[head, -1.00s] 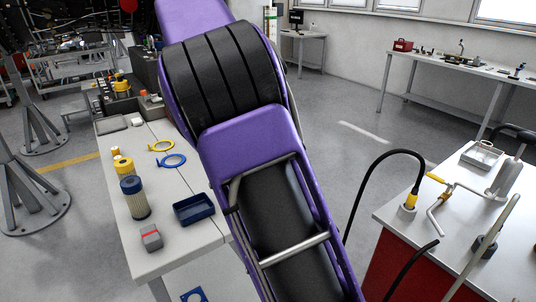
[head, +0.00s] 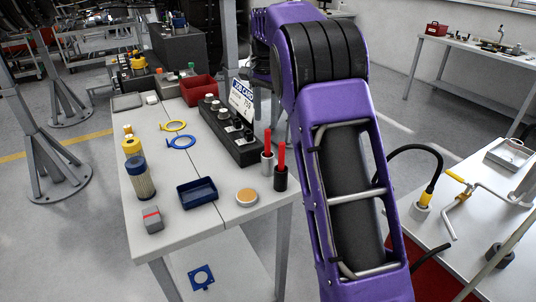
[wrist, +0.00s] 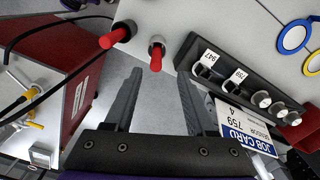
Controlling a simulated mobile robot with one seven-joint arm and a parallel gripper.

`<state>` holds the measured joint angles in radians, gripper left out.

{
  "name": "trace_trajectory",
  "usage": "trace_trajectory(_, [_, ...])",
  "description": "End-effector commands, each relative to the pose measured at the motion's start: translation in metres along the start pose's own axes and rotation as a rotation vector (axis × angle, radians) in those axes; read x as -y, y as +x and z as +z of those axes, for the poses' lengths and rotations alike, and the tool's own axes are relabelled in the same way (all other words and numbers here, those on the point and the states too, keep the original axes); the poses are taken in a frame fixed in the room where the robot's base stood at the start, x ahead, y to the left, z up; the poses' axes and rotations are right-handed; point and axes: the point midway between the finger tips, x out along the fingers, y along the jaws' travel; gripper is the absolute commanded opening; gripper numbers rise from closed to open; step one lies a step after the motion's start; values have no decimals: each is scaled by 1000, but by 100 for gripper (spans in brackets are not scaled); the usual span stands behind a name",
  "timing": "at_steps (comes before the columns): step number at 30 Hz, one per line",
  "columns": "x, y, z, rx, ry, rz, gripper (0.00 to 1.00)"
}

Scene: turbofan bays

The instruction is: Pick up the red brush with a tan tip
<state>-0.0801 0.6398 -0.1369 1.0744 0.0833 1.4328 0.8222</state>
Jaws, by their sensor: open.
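Two red handles stand upright at the right edge of the left-hand workbench. One red handle (head: 267,139) is in a light grey cup (head: 267,164); the other red handle (head: 281,155) is in a black cup (head: 280,180). Both handles also show in the wrist view, in the grey cup (wrist: 156,65) and the black cup (wrist: 112,39). Their lower ends are hidden in the cups, so I cannot see which has a tan tip. My gripper (wrist: 160,75) is open and empty, with the grey cup's handle appearing between its fingertips, apparently beyond them.
A dark rack (head: 230,138) with several knobs and a job card (head: 243,104) stand behind the cups. A tan-topped disc (head: 247,197) and a blue tray (head: 197,192) lie on the workbench (head: 220,220). A second bench (head: 480,205) with tools stands at right.

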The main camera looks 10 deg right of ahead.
Motion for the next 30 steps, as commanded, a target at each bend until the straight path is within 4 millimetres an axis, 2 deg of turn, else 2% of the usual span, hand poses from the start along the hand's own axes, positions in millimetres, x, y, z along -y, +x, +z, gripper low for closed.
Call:
trace_trajectory(1, [0, 13, 1, 2, 0, 3, 56])
trace_trajectory(3, [0, 24, 1, 2, -1, 2, 56])
trace_trajectory(11, [-1, 44, 0, 0, -1, 1, 56])
trace_trajectory(21, [-6, 89, 1, 0, -1, 2, 56])
trace_trajectory(30, [-6, 93, 1, -2, 0, 0, 56])
